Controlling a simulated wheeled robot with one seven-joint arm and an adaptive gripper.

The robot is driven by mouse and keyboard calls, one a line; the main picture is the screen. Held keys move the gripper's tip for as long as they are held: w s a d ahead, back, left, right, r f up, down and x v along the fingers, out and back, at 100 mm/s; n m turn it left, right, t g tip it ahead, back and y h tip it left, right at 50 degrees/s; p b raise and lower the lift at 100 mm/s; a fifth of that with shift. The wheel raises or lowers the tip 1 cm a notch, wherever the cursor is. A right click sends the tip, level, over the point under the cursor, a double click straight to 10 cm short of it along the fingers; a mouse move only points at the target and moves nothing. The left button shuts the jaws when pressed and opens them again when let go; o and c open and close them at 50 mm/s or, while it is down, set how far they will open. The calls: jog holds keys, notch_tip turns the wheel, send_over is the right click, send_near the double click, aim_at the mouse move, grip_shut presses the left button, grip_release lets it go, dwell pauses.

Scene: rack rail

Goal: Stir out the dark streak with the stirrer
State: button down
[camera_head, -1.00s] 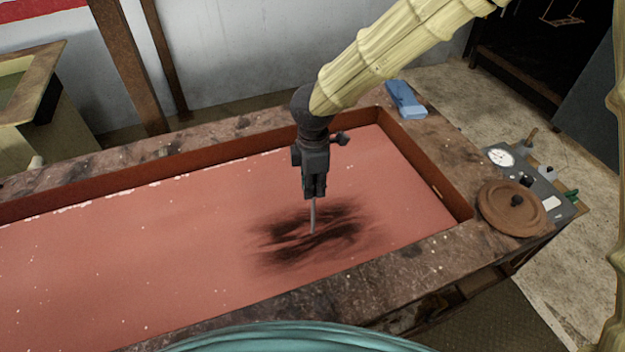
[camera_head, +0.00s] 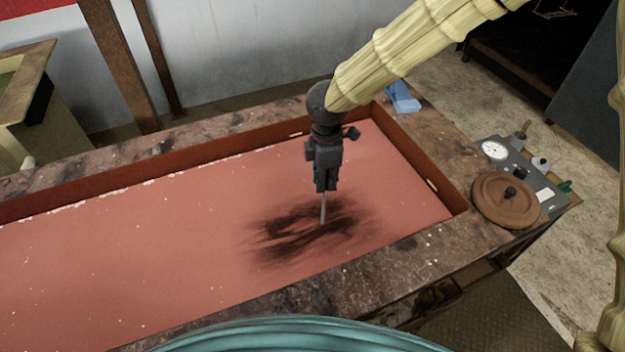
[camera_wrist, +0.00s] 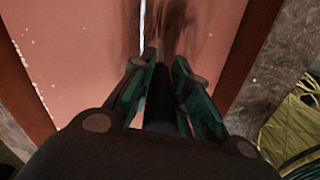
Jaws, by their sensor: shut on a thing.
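The dark streak (camera_head: 295,232) is a smeared black patch on the red surface of the vat, toward its right end. My gripper (camera_head: 325,188) points down over the right part of the streak and is shut on the stirrer (camera_head: 323,208), a thin grey rod. The rod's lower end meets the red surface within the streak. In the wrist view the gripper's fingers (camera_wrist: 165,95) close around the dark shaft of the stirrer, and part of the streak (camera_wrist: 178,22) shows beyond them. The grip itself is partly hidden in the head view.
The vat has a raised stone rim (camera_head: 370,267) on all visible sides. A blue object (camera_head: 403,97) lies on the far right corner. A round brown lid (camera_head: 504,200) and a panel with a gauge (camera_head: 494,151) sit at the right. Open red surface (camera_head: 110,265) extends left.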

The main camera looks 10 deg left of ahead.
jog(key=shift+w+d+p, duration=0.5)
jog(key=shift+w+d, duration=1.05)
jog(key=shift+d, duration=0.75)
jog(key=s+a+b, duration=0.1)
jog(key=s+a, duration=0.5)
jog(key=a, duration=0.2)
jog(key=s+a+b, duration=0.1)
jog(key=s+a, duration=0.4)
jog(key=a, duration=0.4)
jog(key=w+d+p, duration=0.1)
jog(key=w+d, duration=0.4)
jog(key=d, duration=0.3)
jog(key=shift+w+d+p, duration=0.25)
jog(key=shift+d+p, duration=0.1)
jog(key=shift+p, duration=0.05)
jog(key=w+d+p, duration=0.2)
jog(key=w+d, duration=0.4)
jog(key=d, duration=0.2)
jog(key=s+a+b, duration=0.2)
jog(key=s+a, duration=1)
jog(key=a, duration=0.4)
jog(key=w+d+p, duration=0.1)
jog(key=w+d, duration=0.5)
jog(key=d, duration=0.2)
